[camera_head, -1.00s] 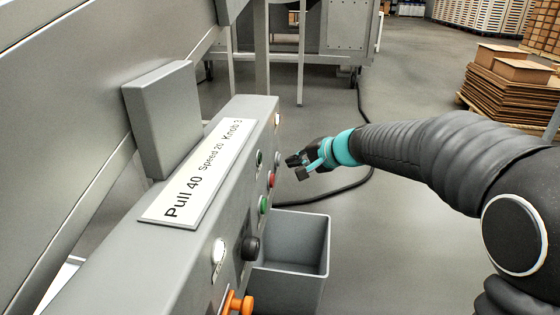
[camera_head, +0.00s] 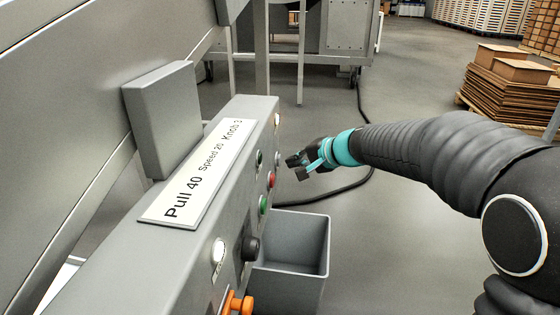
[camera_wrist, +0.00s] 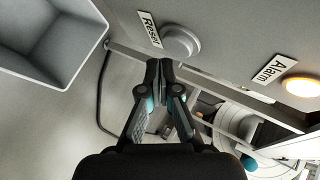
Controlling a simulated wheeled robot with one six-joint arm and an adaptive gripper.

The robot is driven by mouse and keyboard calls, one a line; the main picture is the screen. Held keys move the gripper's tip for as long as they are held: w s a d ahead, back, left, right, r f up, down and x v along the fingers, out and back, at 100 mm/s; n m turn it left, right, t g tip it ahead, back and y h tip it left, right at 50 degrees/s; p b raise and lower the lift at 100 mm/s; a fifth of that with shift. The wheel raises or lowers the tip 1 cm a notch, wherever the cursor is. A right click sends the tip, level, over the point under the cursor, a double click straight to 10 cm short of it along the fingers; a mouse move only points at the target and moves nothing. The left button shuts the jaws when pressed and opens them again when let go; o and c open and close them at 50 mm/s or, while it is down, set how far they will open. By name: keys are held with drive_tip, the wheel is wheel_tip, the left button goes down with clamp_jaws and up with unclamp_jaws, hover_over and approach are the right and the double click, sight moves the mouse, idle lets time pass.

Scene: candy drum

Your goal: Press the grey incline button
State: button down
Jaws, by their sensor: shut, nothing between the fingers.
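My gripper (camera_head: 298,167) is shut and empty, just right of the control panel's button face in the head view. In the wrist view its fingertips (camera_wrist: 159,70) are together, below a round grey button (camera_wrist: 181,42) whose label reads "Reset". The fingertips look apart from that button. A small grey button (camera_head: 278,158) shows on the panel in the head view, left of the fingertips. No label reading "incline" is visible, so I cannot tell which button is the incline one.
The control panel (camera_head: 118,258) also carries a red button (camera_head: 271,180), a green button (camera_head: 263,205), a black knob (camera_head: 250,248) and an orange control (camera_head: 236,303). A lit alarm lamp (camera_wrist: 302,86) is at right in the wrist view. A grey bin (camera_head: 322,245) stands below the panel.

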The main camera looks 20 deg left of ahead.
drive_tip(key=shift+a, duration=0.2)
drive_tip(key=shift+s+a, duration=0.1)
drive_tip(key=shift+a, duration=0.15)
drive_tip(key=shift+s+a+b, duration=0.1)
drive_tip(key=shift+a+b, duration=0.25)
drive_tip(key=shift+a, duration=0.05)
idle(1.0)
drive_tip(key=shift+d, duration=0.15)
drive_tip(key=shift+w+d+b, duration=0.2)
drive_tip(key=shift+d+b, duration=0.2)
drive_tip(key=shift+d, duration=0.25)
drive_tip(key=d+b, duration=0.1)
drive_tip(key=d, duration=0.1)
drive_tip(key=w+d, duration=0.1)
drive_tip(key=d, duration=0.2)
drive_tip(key=shift+w+b, duration=0.1)
drive_tip(key=shift+b, duration=0.25)
idle(0.9)
